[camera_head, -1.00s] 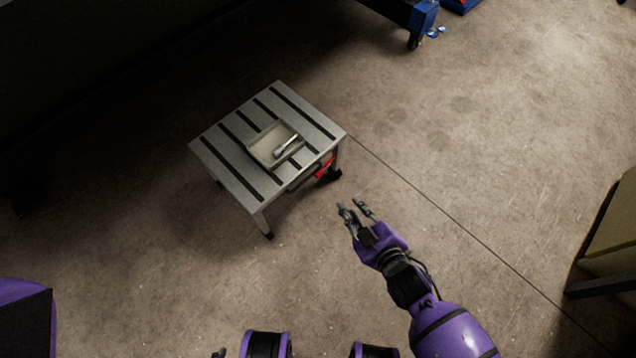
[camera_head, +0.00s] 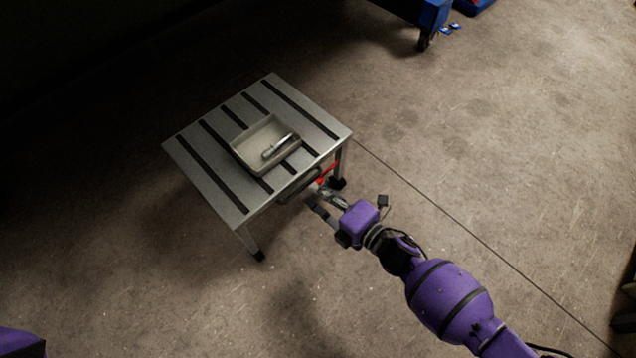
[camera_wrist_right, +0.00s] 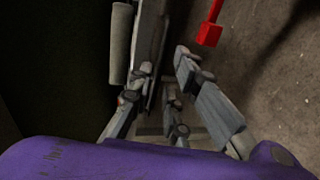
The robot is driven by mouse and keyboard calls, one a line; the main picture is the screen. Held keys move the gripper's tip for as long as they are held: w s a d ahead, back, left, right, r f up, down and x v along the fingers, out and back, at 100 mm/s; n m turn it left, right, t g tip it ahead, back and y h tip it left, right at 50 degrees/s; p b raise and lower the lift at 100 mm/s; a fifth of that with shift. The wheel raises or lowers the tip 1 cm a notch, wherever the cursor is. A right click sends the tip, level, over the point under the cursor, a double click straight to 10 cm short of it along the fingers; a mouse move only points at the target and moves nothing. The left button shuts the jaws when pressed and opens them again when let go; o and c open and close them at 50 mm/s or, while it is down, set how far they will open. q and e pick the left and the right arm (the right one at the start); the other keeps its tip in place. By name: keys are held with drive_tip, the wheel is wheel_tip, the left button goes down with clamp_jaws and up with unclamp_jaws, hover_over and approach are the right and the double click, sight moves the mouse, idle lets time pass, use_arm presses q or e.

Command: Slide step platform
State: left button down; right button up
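The step platform (camera_head: 218,187) is a small grey metal table with dark strips across its top, standing on the floor left of centre in the head view. A dark bar handle (camera_head: 299,187) runs along its near right side, with a red part (camera_head: 327,174) beside it. My right gripper (camera_head: 316,198) is at that side, close to the handle; its fingers are apart. In the right wrist view the open fingers (camera_wrist_right: 165,85) point along the platform's edge, with the grey bar (camera_wrist_right: 121,45) left of them. I cannot tell whether they touch it. My left gripper is not visible.
A beige tray (camera_head: 239,153) holding a metallic cylindrical tool (camera_head: 281,146) rests on the platform top. A blue wheeled stand (camera_head: 432,17) is at the top right. The concrete floor right of the platform is clear.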

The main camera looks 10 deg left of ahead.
drive_tip(key=shift+b+x, duration=0.45)
drive_tip(key=shift+x, duration=1.05)
clamp_jaws()
